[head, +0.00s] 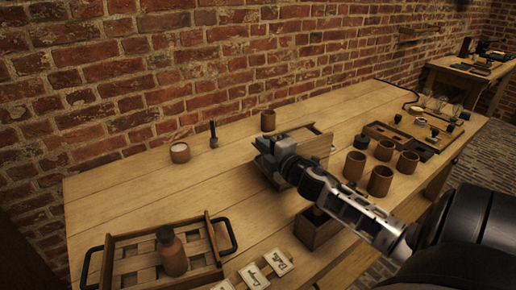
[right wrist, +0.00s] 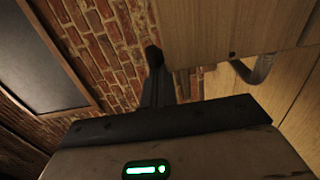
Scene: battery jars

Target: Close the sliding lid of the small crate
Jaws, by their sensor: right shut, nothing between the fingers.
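The small crate (head: 315,146) is a pale wooden box in the middle of the table, with dark trim on its upper edge. My right arm and gripper cover much of it, so I cannot tell how far its lid is open. In the right wrist view, a plain wooden panel (right wrist: 225,28) fills the upper right, with a curved metal handle (right wrist: 262,70) below it. My right gripper (head: 270,143) is shut and empty over the left part of the crate. In the wrist view, its dark fingers (right wrist: 154,75) are close to the panel's left edge; contact is unclear. My left gripper is out of view.
A tray (head: 211,231) with black handles holds a brown bottle (head: 172,254) at front left. Several brown cups (head: 380,180) stand right of the crate. An open wooden box (head: 312,232) lies beneath my right arm. The left back of the table is mostly clear.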

